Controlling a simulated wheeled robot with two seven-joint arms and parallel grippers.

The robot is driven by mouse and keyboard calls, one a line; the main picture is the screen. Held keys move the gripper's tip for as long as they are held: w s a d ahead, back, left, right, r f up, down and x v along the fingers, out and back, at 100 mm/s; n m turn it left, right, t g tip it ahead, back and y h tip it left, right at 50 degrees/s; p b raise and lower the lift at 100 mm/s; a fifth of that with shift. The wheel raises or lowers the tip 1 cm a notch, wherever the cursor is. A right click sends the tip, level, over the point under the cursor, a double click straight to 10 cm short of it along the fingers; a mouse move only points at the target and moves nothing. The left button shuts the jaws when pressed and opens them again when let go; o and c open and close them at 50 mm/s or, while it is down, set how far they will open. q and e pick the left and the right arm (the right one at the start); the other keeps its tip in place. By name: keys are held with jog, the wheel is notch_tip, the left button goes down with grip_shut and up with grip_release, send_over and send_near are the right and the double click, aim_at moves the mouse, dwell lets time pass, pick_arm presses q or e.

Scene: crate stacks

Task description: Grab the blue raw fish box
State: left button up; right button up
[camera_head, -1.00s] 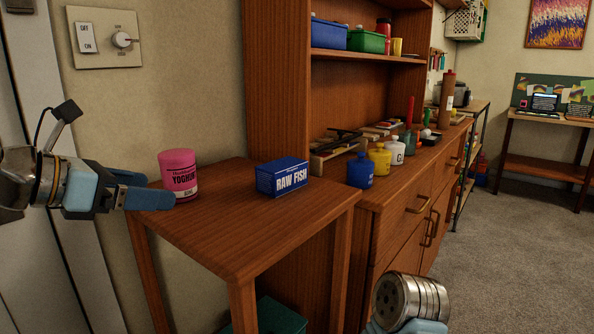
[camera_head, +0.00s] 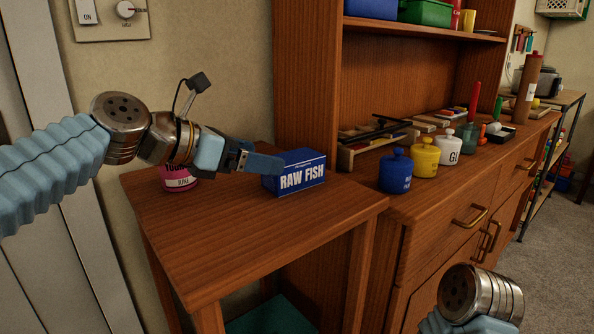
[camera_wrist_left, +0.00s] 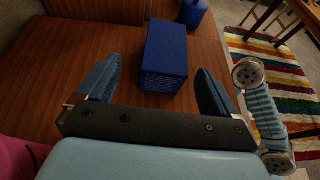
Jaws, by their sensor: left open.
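The blue raw fish box (camera_head: 302,172) sits on the small wooden side table (camera_head: 240,235), with white lettering on its front. In the left wrist view the box (camera_wrist_left: 165,55) lies ahead, between the lines of the two fingers. My left gripper (camera_head: 262,162) is open and empty, its fingertips close to the left end of the box. The left wrist view shows its spread fingers (camera_wrist_left: 155,88) on either side of the near end of the box; I cannot tell if they touch it. My right gripper is outside the views; only part of the right arm shows at the bottom.
A pink yoghurt tub (camera_head: 178,179) stands behind my left arm, partly hidden. A wooden cabinet (camera_head: 425,222) adjoins the table on the right, with blue (camera_head: 396,172), yellow and white jars on top. The table's front is clear.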

aim_at(290, 165)
pick_arm(q)
jog(key=shift+x, duration=1.15)
jog(key=x, duration=0.5)
jog(key=shift+s+d+f, duration=0.2)
jog(key=shift+d, duration=0.2)
jog(key=c, duration=1.1)
